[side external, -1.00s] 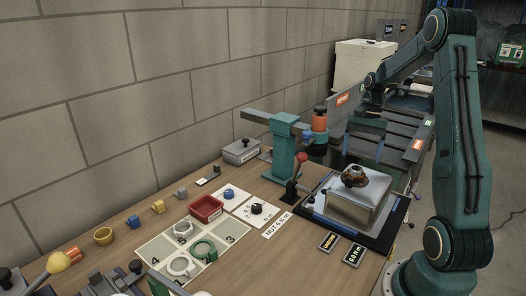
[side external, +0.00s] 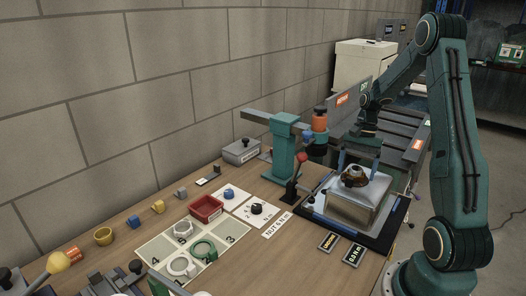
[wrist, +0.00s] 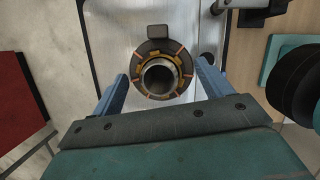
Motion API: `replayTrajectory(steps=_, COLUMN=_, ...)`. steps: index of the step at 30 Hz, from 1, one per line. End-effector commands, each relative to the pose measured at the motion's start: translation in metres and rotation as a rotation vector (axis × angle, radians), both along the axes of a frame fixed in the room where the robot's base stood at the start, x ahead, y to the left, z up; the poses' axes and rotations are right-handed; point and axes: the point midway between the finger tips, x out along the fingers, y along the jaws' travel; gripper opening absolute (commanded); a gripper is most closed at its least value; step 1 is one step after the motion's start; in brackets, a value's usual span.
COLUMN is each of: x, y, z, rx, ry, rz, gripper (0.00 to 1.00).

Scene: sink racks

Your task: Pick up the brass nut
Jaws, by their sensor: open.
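The brass nut (wrist: 181,64) is a brass-coloured ring around a steel pipe end, inside a dark collar with orange marks in the wrist view. In the side view the brass-and-dark piece (side external: 354,178) sits on top of a pale metal block (side external: 350,208). My gripper (wrist: 160,82) is open, with one blue finger on each side of the collar in the wrist view. In the side view my gripper (side external: 358,164) is just above the piece, its fingers on either side. I cannot tell whether the fingers touch it.
A teal post with an orange-and-black tool (side external: 320,121) stands left of the block. A red-knobbed lever (side external: 300,160) is close by. A red tray (side external: 205,208) and a numbered mat (side external: 216,254) lie further left on the bench.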

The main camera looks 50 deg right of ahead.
Motion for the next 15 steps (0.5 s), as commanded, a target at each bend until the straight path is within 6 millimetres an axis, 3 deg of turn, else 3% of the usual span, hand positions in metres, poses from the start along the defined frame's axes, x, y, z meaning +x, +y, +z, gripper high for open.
replayTrajectory(steps=11, x=0.0, y=0.0, z=0.0004, rx=0.0, ry=0.0, rz=0.0, gripper=0.76)
replayTrajectory(steps=15, x=0.0, y=-0.0001, z=0.0005, rx=0.0, ry=0.0, rz=0.0, gripper=0.49)
